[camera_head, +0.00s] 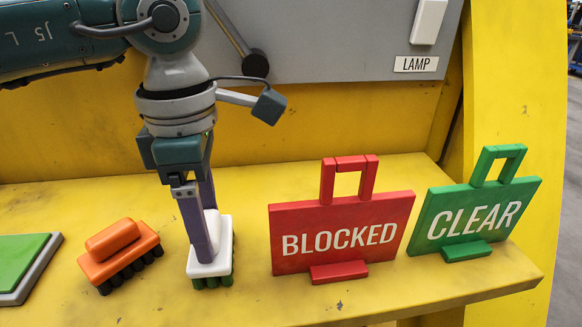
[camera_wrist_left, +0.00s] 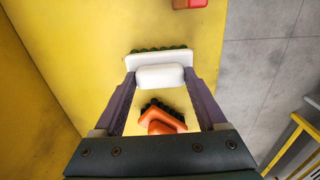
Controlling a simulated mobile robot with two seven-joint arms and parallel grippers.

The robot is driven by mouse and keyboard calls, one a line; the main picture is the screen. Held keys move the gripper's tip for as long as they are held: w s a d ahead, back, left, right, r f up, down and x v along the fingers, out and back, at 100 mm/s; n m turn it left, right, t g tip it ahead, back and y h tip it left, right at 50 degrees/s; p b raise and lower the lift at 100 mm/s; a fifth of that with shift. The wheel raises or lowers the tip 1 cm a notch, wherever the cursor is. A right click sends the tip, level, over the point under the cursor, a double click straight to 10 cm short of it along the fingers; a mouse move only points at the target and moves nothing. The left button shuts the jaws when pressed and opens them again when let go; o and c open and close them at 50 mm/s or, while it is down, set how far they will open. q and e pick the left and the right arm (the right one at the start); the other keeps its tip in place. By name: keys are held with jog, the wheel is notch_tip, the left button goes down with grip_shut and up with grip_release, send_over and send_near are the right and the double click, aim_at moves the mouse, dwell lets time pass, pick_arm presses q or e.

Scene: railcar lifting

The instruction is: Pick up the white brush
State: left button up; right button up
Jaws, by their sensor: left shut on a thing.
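The white brush (camera_head: 225,240) has a white body and dark green bristles pointing down. It is on or just above the yellow shelf; I cannot tell if the bristles touch it. My left gripper (camera_head: 207,250) points down over it, with its purple fingers shut on the white brush. In the left wrist view the white brush (camera_wrist_left: 160,76) sits between the fingertips of my left gripper (camera_wrist_left: 158,80). Part of the brush is hidden behind a finger in the head view. My right gripper is not in view.
An orange brush (camera_head: 118,250) with dark bristles lies left of the white brush. A red BLOCKED sign (camera_head: 290,220) and a green CLEAR sign (camera_head: 430,225) stand to the right. A green pad (camera_head: 22,262) lies at the far left. The yellow shelf (camera_head: 250,295) has a front edge.

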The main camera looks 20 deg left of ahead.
pick_arm(q)
notch_tip(320, 180, up, 20)
jog(key=p, duration=0.1)
jog(key=shift+p, duration=0.4)
jog(key=shift+f, duration=0.1)
jog(key=o, duration=0.9)
jog(key=c, duration=0.6)
